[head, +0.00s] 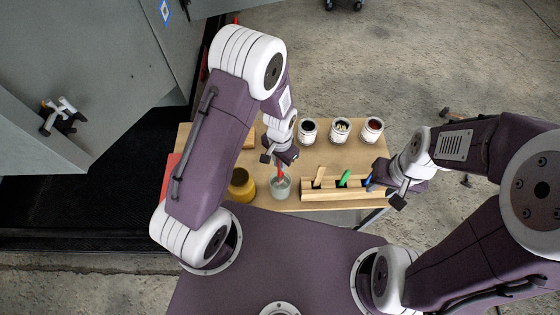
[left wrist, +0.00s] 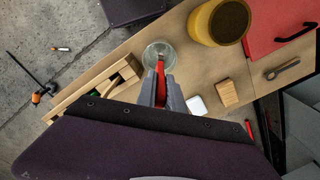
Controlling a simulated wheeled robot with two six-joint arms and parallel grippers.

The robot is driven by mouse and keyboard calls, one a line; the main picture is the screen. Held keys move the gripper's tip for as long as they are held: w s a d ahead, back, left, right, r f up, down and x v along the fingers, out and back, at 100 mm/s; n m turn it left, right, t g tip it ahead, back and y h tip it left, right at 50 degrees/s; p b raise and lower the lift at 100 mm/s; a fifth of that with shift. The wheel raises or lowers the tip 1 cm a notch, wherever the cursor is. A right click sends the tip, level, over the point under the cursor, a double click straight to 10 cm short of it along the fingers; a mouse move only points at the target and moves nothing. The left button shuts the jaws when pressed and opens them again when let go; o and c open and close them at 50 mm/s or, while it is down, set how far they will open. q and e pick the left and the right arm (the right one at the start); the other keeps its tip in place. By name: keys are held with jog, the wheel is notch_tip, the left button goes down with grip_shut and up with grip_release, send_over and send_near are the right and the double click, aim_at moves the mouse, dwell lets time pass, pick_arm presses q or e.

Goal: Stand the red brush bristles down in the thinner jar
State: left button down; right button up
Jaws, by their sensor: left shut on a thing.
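My left gripper (head: 283,160) is shut on the red brush (head: 281,172), which hangs below its fingers over the thinner jar (head: 280,190). The jar is a clear glass with greyish contents near the table's front edge. In the left wrist view, the red brush (left wrist: 160,68) shows between the fingers (left wrist: 161,88), its lower end overlapping the mouth of the jar (left wrist: 150,50). The bristles are not clearly visible, and I cannot tell how deep they are. My right gripper (head: 384,187) is beside the right end of the wooden rack; its finger opening is unclear.
The wooden rack (head: 330,195) holds green and blue-handled items right of the jar. A yellow pot (head: 241,186) stands close left of it. Several paint cans (head: 340,130) line the table's (head: 335,157) back right. A red box (left wrist: 262,25) and wooden block (left wrist: 227,93) lie nearby.

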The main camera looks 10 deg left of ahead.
pick_arm(q)
jog(key=shift+f+b, duration=1.25)
jog(key=shift+f, duration=0.75)
jog(key=c, duration=1.4)
grip_release()
jog(key=shift+o, duration=0.2)
notch_tip(320, 180, up, 9)
jog(key=shift+r+b, duration=0.1)
jog(key=shift+b, duration=0.3)
